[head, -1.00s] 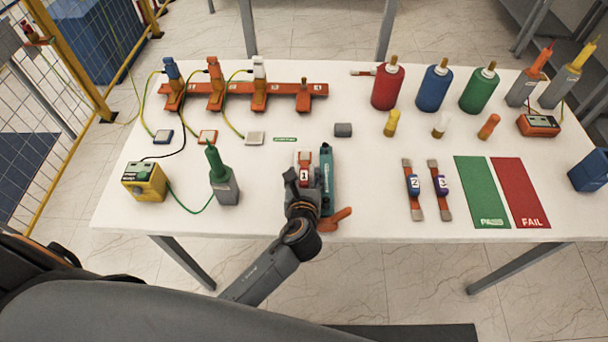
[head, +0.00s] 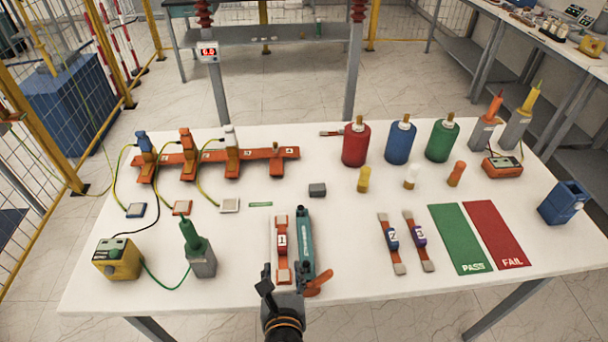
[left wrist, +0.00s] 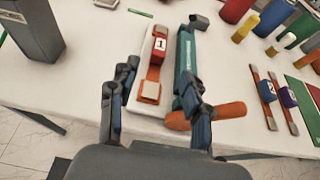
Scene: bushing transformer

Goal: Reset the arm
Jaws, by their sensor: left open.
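My left gripper (head: 284,282) is at the front edge of the white table, just in front of the red piece labelled 1 (head: 282,245). In the left wrist view its two fingers (left wrist: 158,108) are spread apart with nothing held between them. Piece 1 (left wrist: 154,68) lies on a white base on the table, beyond the fingers. A teal tool with an orange handle (head: 306,245) lies right beside it; the right finger overlaps the tool in the left wrist view (left wrist: 186,62). My right gripper is not in view.
Pieces 2 (head: 391,240) and 3 (head: 418,238) lie to the right, before the green PASS mat (head: 460,238) and red FAIL mat (head: 496,232). A yellow box (head: 116,260) and a grey holder (head: 201,262) stand at left. Red, blue and green bottles (head: 400,145) stand behind.

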